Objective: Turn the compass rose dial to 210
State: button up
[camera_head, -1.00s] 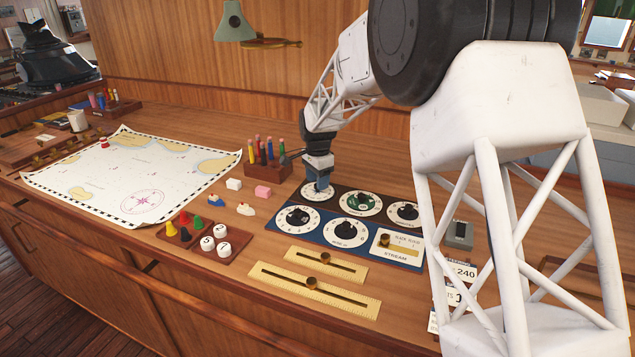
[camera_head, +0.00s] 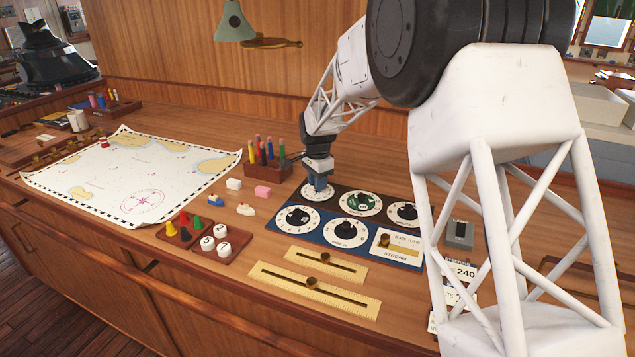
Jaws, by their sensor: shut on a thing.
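A panel (camera_head: 278,236) with several round white dials lies on the wooden desk. My gripper (camera_head: 317,186) points down at the back-left dial (camera_head: 309,196) and is shut on its knob, which the jaws hide. This dial's pointer and most of its marks are hidden or too small to read. Beside it are a dial with a green centre (camera_head: 361,203) and another back-row dial (camera_head: 403,213). Two dials with black knobs, the front-left dial (camera_head: 298,218) and the front-middle dial (camera_head: 346,231), sit in front. I cannot tell from the lettering which is the compass rose.
A stream slider (camera_head: 398,246) is at the panel's front right. Brass sliders (camera_head: 327,263) lie in front. A chart (camera_head: 130,172), pen holder (camera_head: 267,170) and token tray (camera_head: 206,240) are to the left. Label cards (camera_head: 461,270) stand at right, partly behind my arm.

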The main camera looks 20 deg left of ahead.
jog(key=shift+n, duration=0.4)
jog(key=n, duration=1.1)
jog(key=shift+n, duration=0.3)
jog(key=n, duration=1.1)
jog(key=o, duration=0.9)
jog(key=shift+o, duration=0.2)
jog(key=shift+r, duration=0.1)
